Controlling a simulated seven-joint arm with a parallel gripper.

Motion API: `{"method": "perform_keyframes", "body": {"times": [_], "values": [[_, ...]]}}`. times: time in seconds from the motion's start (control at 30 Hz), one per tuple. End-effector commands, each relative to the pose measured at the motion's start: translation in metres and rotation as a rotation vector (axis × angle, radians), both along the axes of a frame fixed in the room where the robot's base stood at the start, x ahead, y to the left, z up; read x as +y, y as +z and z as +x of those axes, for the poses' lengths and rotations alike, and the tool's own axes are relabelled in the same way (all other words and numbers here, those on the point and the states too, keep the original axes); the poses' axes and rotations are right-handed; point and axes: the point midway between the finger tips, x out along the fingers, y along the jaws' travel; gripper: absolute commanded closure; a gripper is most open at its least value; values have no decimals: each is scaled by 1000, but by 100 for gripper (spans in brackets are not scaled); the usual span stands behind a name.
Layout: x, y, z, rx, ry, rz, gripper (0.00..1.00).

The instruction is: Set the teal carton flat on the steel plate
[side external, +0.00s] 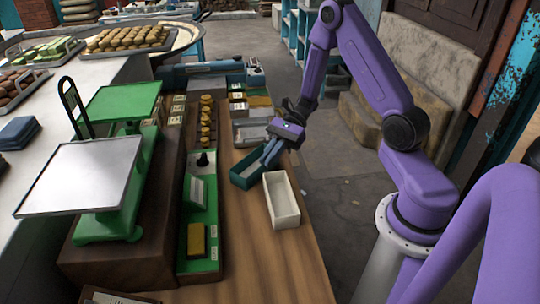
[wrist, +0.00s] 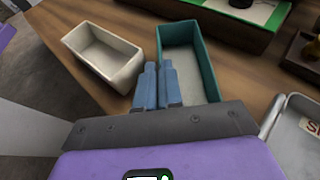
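The teal carton (side external: 245,175) is an open, empty box on the wooden table beside the white carton. In the wrist view the teal carton (wrist: 205,62) extends away from my fingers. My gripper (side external: 270,156) points down at its right side in the side view. In the wrist view my gripper's blue fingers (wrist: 158,80) are close together, one on each side of the carton's wall, and appear pinched on it. I cannot tell whether the carton is clear of the table. The steel plate (side external: 83,176) is the flat silver top of the green scale at left, and it is bare.
The white carton (side external: 283,200) stands right beside the teal one. A green plate (side external: 120,101) sits on the scale's far side. A green tray with a yellow block (side external: 196,240) lies between the scale and cartons. Metal trays (side external: 250,132) lie behind.

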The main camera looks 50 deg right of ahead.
Motion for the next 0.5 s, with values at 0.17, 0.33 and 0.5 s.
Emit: {"method": "perform_keyframes", "body": {"times": [0.17,0.33,0.5], "values": [[0,0,0,0,0,-1,69],[0,0,0,0,0,-1,69],[-7,5,1,-1,-2,-1,69]]}}
